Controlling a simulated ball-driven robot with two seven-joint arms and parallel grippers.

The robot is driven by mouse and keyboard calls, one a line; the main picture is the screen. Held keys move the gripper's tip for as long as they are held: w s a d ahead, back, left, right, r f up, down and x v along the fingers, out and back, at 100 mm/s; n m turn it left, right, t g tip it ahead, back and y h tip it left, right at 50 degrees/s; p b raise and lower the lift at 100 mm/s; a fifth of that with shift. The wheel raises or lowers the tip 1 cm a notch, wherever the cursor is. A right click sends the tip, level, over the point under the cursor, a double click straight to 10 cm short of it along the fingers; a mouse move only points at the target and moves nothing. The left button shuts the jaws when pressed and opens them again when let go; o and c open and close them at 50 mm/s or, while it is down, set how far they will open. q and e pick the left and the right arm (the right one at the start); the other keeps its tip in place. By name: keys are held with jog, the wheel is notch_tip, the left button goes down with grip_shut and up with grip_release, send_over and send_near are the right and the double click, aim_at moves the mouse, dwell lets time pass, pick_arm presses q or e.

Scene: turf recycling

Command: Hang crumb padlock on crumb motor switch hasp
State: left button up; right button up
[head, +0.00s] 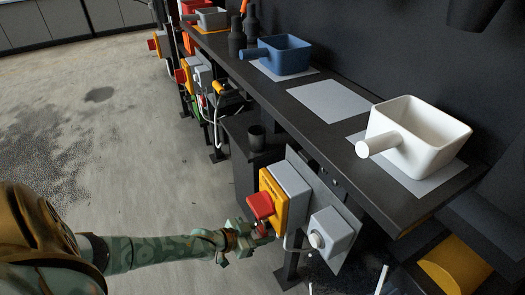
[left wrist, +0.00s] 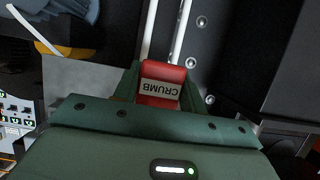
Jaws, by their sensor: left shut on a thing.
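My left gripper (head: 254,236) is shut on a red padlock. In the left wrist view the padlock (left wrist: 161,83) sits between the fingers (left wrist: 160,85), with an upside-down white label reading CRUMB. In the head view the padlock is mostly hidden by the fingers. A switch box with a yellow front (head: 272,191) and red handle (head: 260,206) is mounted on a grey panel under the bench. My gripper is just below the red handle; I cannot tell if they touch. The hasp is too small to make out, and no name shows on the switch. My right gripper is out of view.
A grey box (head: 331,232) with a white round part sits right of the switch. The dark bench (head: 335,137) above holds white (head: 440,130) and blue (head: 287,56) scoop-like containers. More switches (head: 194,74) stand farther back. Open floor (head: 120,140) lies left.

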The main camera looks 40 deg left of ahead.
pick_arm(q)
jog(key=shift+f, duration=0.2)
dwell(0.6)
jog(key=o, duration=1.1)
